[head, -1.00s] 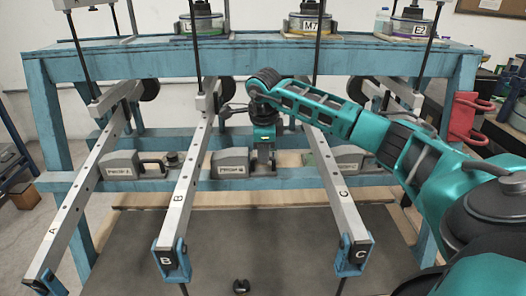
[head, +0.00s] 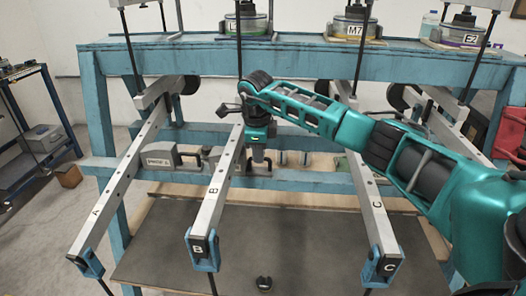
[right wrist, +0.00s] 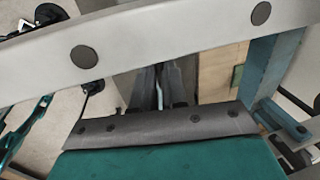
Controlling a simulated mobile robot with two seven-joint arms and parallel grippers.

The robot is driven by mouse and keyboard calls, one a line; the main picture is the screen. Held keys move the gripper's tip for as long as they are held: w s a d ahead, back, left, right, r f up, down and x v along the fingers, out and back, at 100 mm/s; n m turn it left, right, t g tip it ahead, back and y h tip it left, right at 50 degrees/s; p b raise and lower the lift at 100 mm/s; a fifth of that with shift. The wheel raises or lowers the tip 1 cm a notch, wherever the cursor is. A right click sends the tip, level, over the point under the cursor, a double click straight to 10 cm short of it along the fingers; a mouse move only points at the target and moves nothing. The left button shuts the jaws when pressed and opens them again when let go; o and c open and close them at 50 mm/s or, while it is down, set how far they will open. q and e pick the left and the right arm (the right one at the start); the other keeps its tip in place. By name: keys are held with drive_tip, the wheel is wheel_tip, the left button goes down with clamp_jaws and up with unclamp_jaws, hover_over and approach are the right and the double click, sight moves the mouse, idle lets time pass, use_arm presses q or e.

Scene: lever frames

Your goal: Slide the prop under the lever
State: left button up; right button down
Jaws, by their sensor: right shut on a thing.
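The grey lever B (head: 212,205) slopes from the frame down towards me, its near end in a blue fork. The prop beside it (head: 212,156) is a grey block, partly behind lever B. A piece of it shows left of the bar; its label is hidden. My right gripper (head: 258,162) points down just right of lever B. It is shut on the prop's handle, which its fingers mostly hide. In the right wrist view the fingers (right wrist: 160,88) sit close together below a grey lever bar (right wrist: 150,45). My left gripper is not in view.
Prop A (head: 160,158) with its black handle stands right of lever A (head: 115,195). Lever C (head: 372,210) is at right, below my right arm. The blue frame (head: 180,60) carries weights on top. A dark board (head: 300,240) lies in front; a trolley stands left.

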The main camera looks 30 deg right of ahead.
drive_tip(key=c, duration=1.4)
unclamp_jaws()
drive_tip(key=shift+w+a, duration=0.2)
drive_tip(key=shift+a, duration=0.15)
drive_tip(key=shift+o, duration=1.2)
drive_tip(key=shift+s+d, duration=0.1)
drive_tip(key=shift+d, duration=0.05)
wheel_tip(320, 180, up, 13)
drive_tip(key=s+a, duration=0.1)
drive_tip(key=s, duration=0.1)
drive_tip(key=shift+a+p, duration=0.3)
drive_tip(key=shift+f, duration=0.15)
